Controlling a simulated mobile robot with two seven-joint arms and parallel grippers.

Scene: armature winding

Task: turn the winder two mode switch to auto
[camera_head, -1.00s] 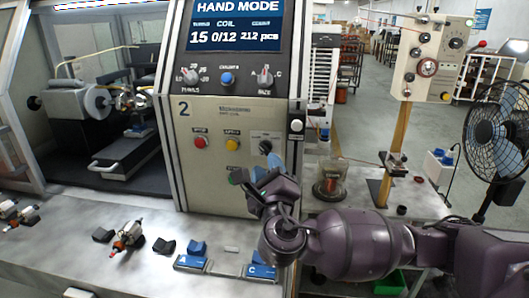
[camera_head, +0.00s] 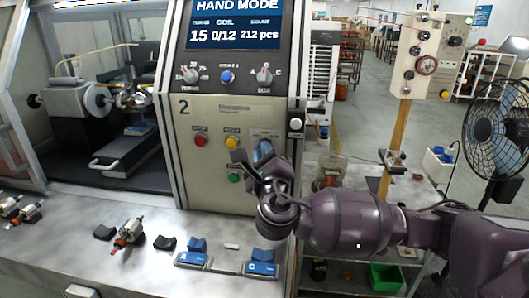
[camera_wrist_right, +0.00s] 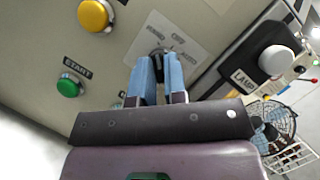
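The mode switch (camera_wrist_right: 157,52) is a dark knob on a light plate marked HAND, OFF and AUTO on winder two's panel. Its exact pointer direction is hard to tell. The display (camera_head: 236,24) reads HAND MODE. My right gripper (camera_head: 263,150) is up at the panel and hides the switch in the head view. In the right wrist view, its two blue fingers (camera_wrist_right: 159,66) point at the switch with a narrow gap between them. The knob shows at and between the fingertips; I cannot tell if they press on it. My left gripper is not in view.
Close by are a yellow button (camera_wrist_right: 94,15), a green START button (camera_wrist_right: 69,87) and the lamp unit (camera_wrist_right: 275,60). A red button (camera_head: 201,141) sits further left. Blue-topped blocks A (camera_head: 192,259) and C (camera_head: 261,268) lie on the bench below.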

